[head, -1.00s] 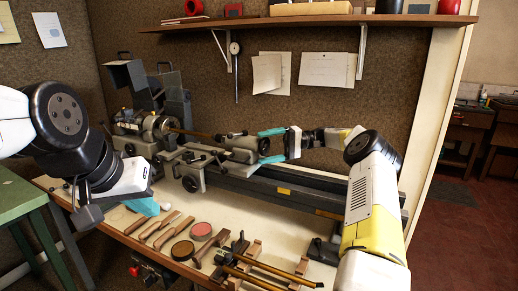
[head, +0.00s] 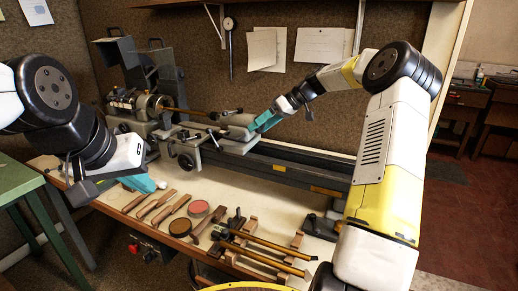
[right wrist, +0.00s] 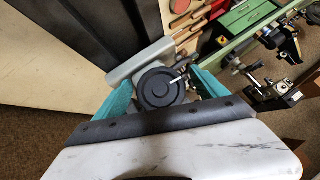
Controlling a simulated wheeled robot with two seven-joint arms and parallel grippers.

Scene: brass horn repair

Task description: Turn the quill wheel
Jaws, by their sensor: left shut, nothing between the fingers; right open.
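The quill wheel (right wrist: 157,88) is a dark round handwheel with a small pale handle at its right edge in the right wrist view. It sits at the end of the grey tailstock (right wrist: 135,68). My right gripper (right wrist: 160,94) is open, with a teal finger on each side of the wheel; I cannot tell whether either touches it. In the head view, my right gripper (head: 265,122) is at the right end of the tailstock (head: 236,135) and hides the wheel. My left gripper (head: 140,183) is shut and empty above the front left of the bench.
The lathe bed (head: 290,165) runs right from beneath the tailstock. Wooden-handled tools (head: 158,210), two round tins (head: 199,208) and brass rods (head: 265,258) lie along the bench front. A green table (head: 20,185) stands at left. A pegboard wall (head: 275,90) stands behind.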

